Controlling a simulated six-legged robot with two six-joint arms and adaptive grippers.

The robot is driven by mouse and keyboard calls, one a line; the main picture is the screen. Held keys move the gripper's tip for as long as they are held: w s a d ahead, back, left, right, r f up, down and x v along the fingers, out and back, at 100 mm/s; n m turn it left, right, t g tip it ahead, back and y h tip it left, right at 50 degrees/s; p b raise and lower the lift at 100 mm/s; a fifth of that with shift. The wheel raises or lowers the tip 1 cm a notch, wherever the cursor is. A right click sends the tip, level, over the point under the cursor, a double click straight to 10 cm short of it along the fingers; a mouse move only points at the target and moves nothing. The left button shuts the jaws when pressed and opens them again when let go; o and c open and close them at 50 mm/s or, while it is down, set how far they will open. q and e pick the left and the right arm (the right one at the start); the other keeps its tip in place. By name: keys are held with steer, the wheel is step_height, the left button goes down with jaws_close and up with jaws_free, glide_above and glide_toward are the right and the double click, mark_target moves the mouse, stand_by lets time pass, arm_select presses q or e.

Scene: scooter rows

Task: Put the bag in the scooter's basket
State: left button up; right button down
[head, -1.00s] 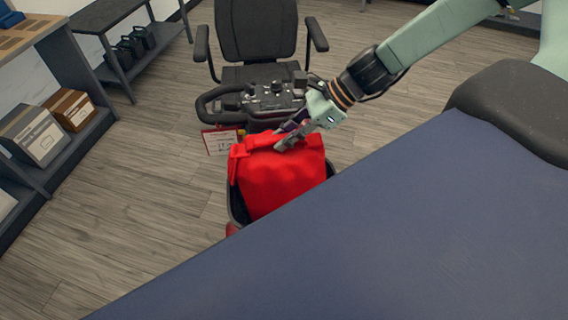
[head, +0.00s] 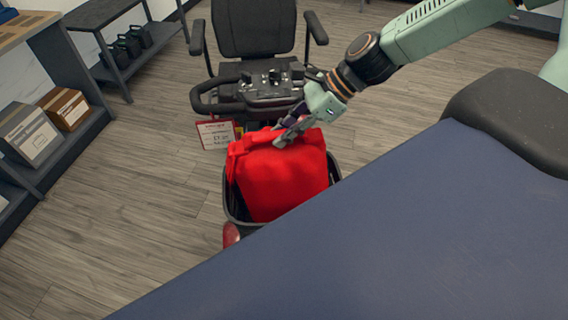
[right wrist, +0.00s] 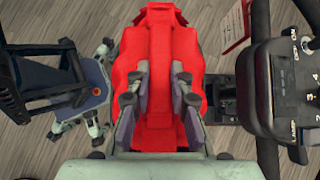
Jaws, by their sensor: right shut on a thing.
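The red bag (head: 283,178) is in the mouth of the scooter's dark front basket (head: 238,209), with its upper part above the rim. How deep its base sits is hidden. My right gripper (head: 283,138) is shut on the top of the bag. In the right wrist view the bag (right wrist: 160,50) lies between both fingers (right wrist: 158,100). The scooter (head: 262,88) stands behind the basket with its handlebar console and black seat facing me. My left gripper is not in view.
A price card (head: 215,134) hangs beside the basket at the handlebar. Shelves with boxes (head: 30,133) stand at the left, and a dark bench (head: 125,50) at the back left. My own blue body top fills the lower right. The wooden floor at left is clear.

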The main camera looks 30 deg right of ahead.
step_height(320, 180, down, 9)
steer(key=b, duration=0.8)
steer(key=shift+f, duration=0.2)
steer(key=shift+f, duration=0.1)
steer(key=c, duration=1.2)
jaws_free()
